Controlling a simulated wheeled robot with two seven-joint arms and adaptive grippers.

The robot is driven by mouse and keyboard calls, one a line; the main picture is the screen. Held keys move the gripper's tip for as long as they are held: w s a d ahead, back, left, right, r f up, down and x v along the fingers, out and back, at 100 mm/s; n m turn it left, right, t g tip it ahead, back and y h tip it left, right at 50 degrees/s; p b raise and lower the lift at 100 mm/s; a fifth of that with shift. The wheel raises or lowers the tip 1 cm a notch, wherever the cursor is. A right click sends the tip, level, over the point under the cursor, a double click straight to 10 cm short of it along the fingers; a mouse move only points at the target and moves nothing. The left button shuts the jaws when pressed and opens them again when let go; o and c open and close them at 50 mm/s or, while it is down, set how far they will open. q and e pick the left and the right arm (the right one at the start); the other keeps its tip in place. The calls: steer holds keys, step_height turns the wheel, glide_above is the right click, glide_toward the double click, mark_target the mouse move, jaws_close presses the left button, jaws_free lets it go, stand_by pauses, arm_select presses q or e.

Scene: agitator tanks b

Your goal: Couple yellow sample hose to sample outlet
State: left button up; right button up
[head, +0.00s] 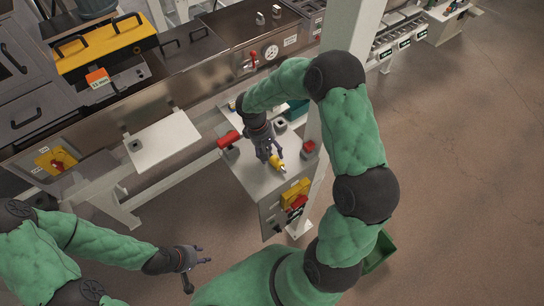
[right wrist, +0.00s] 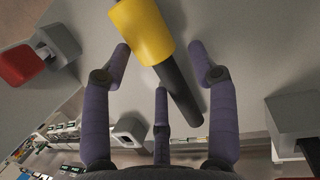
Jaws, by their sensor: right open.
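The yellow sample hose end (head: 277,162) lies on the grey top of a cabinet in the head view. In the right wrist view it is a yellow sleeve (right wrist: 143,30) with a black tube (right wrist: 180,93) below it. My right gripper (head: 269,156) is over it, and its open fingers (right wrist: 160,55) spread to either side of the hose end. I cannot tell whether any finger touches it. My left gripper (head: 201,262) is open and empty, low over the floor at lower left. I cannot identify the sample outlet with certainty.
The cabinet top (head: 258,178) also bears a red cylinder (head: 228,140), a small grey block (head: 281,126) and a red-topped block (head: 309,147). A white post stands behind it. A steel bench with a gauge (head: 271,52) and red-handled valve (head: 253,59) lies behind. A white shelf (head: 162,140) is at left.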

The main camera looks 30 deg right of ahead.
jaws_close()
stand_by(0.4)
